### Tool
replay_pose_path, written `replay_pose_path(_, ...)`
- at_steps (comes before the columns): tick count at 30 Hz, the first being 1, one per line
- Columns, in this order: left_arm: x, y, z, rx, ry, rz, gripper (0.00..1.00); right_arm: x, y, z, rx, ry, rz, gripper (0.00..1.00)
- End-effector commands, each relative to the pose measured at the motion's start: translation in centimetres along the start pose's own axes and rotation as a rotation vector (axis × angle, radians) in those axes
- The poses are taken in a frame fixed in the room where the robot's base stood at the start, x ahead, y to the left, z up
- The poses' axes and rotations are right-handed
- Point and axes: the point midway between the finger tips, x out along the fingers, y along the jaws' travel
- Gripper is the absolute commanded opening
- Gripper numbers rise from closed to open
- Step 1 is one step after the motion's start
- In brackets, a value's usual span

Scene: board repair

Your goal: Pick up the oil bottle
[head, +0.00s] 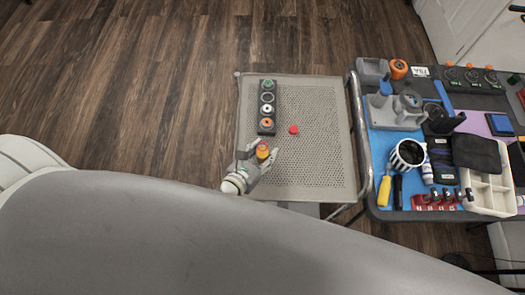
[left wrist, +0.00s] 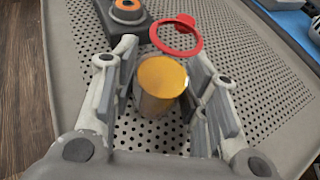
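The oil bottle (head: 262,152) stands near the front left of the grey perforated table. In the left wrist view the bottle (left wrist: 161,78) has a yellow-orange top face and a clear-looking side. A red ring (left wrist: 177,37) shows just beyond it; I cannot tell if it is joined to the bottle. My left gripper (head: 264,153) has its fingers spread on both sides of the bottle. In the left wrist view, the left gripper (left wrist: 160,85) shows narrow gaps between fingers and bottle, with no clear grip. My right gripper is not in view.
A dark strip with several rings (head: 267,107) lies behind the bottle. A small red round piece (head: 293,129) lies to its right. The perforated table (head: 325,165) is clear on the right. A second table (head: 377,140) at the right is crowded with tools and containers.

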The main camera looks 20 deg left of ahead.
Motion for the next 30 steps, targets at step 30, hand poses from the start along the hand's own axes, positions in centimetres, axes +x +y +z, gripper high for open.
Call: replay_pose_path(30,-4.3,-0.5,4.7,-0.004,0.002,0.002,0.09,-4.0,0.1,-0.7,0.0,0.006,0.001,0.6)
